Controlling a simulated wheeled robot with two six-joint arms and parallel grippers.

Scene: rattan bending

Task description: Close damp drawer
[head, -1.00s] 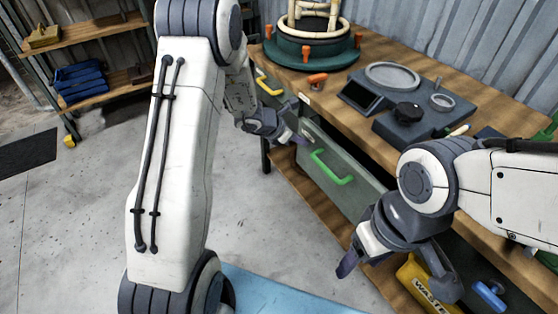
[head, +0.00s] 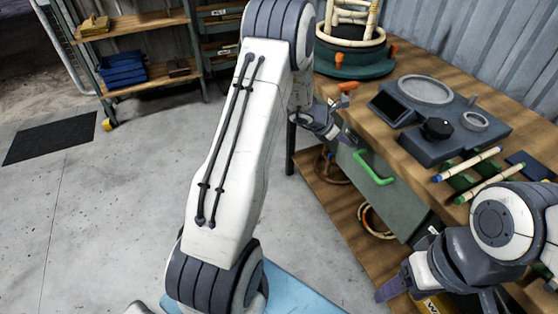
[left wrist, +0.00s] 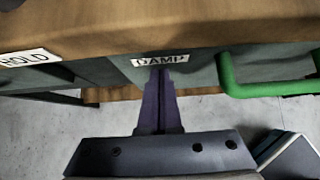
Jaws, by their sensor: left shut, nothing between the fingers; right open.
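The damp drawer (head: 400,205) is a grey-green drawer under the bench top, with a green handle (head: 372,168). In the left wrist view its DAMP label (left wrist: 160,60) is straight ahead, and the green handle (left wrist: 265,88) is to the right. My left gripper (head: 346,137) is shut and empty, at the drawer front left of the handle. In the left wrist view its fingertips (left wrist: 160,75) overlap the label's lower edge; I cannot tell if they touch. My right gripper (head: 437,297) is open and empty, low in front of the bench's right part.
The wooden bench top (head: 400,65) carries a grey device (head: 430,145), rattan sticks (head: 470,163) and a green round base (head: 355,62) with a rattan frame. A HOLD label (left wrist: 28,58) is left of DAMP. Coils (head: 378,220) lie on the lower shelf.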

